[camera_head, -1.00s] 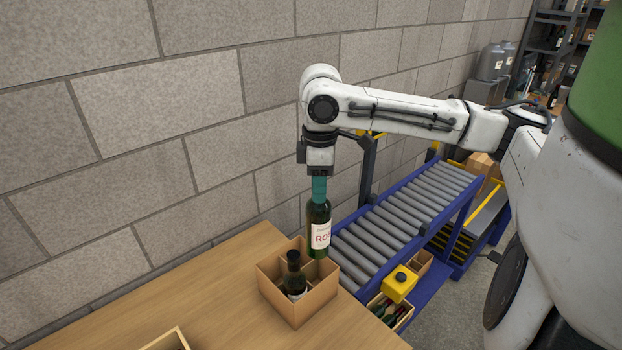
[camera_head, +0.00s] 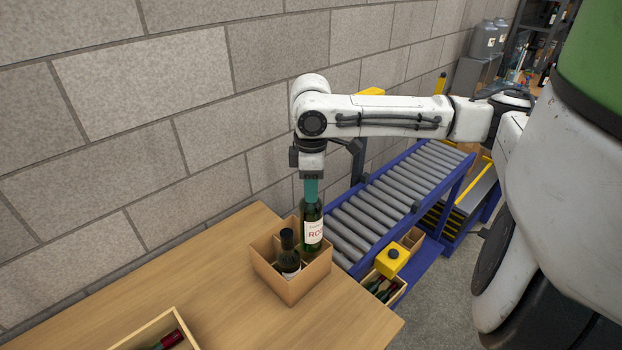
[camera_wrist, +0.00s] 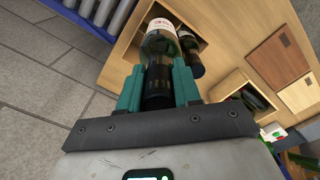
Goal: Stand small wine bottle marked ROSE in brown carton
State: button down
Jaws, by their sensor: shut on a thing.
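My gripper (camera_head: 312,192), with teal fingers, is shut on the neck of a dark green wine bottle (camera_head: 313,238) with a pale label whose visible red letters begin "RO". It is upright over the right-hand back part of the brown carton (camera_head: 285,287), its base partly hidden by the carton's walls and dividers. I cannot tell whether it touches the floor. Another dark bottle (camera_head: 289,256) stands in a front compartment. In the wrist view the held bottle (camera_wrist: 160,45) lies between my fingers (camera_wrist: 158,85), with the other bottle (camera_wrist: 190,50) beside it.
The carton stands on a wooden table (camera_head: 220,275) near its back right edge. A wooden crate (camera_head: 150,325) with a red-capped bottle is at the bottom left. A roller conveyor (camera_head: 400,195) runs behind on the right. A yellow object (camera_head: 391,260) sits by a low crate of bottles.

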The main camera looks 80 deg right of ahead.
aim_at(311, 211)
jog(key=shift+f+b, duration=3.7)
jog(key=shift+f, duration=0.3)
jog(key=shift+f+b, duration=1)
jog(key=shift+f, duration=1.05)
jog(key=c, duration=0.7)
grip_release()
jog(key=shift+o, duration=0.2)
jog(key=shift+f, duration=0.1)
jog(key=o, duration=0.7)
jog(key=shift+c, duration=0.2)
jog(key=shift+r, duration=0.2)
